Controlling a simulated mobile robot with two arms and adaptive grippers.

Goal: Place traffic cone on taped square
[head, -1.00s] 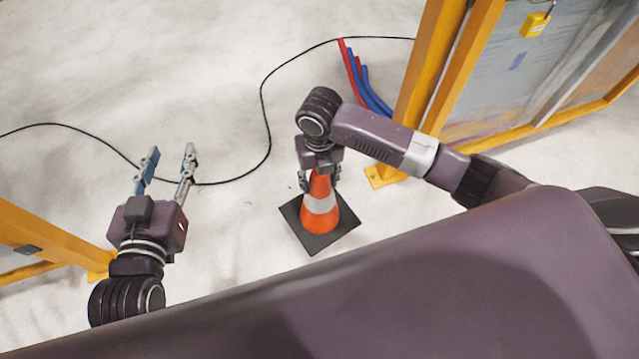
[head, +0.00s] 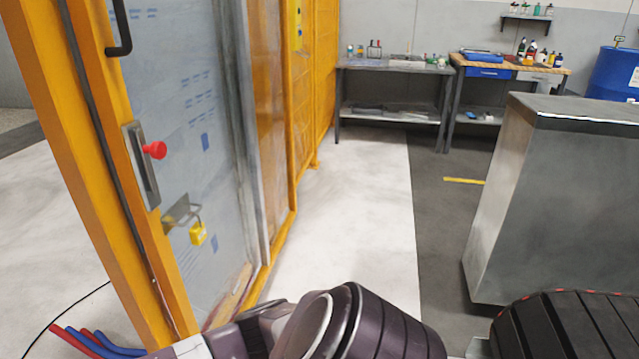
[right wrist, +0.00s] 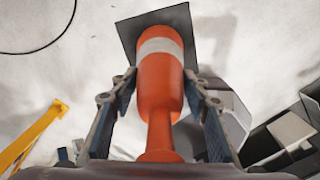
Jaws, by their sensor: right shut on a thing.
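The orange traffic cone (right wrist: 160,87) with a white band and a dark square base (right wrist: 184,22) shows in the right wrist view. My right gripper (right wrist: 160,95) has a finger on each side of the cone and is shut on it. The floor shows beyond the base; I cannot tell whether the base touches it. In the head view only part of my right arm shows at the bottom, and the cone is out of view. My left gripper is not in view. A piece of yellow tape (head: 464,181) lies on the dark floor, but I cannot make out a full square.
A yellow-framed enclosure (head: 275,200) stands at the left, with red and blue hoses (head: 98,343) at its foot. A grey metal cabinet (head: 550,200) stands at the right. A grey table (head: 395,66) and a workbench (head: 510,64) stand at the back. The pale floor between is clear.

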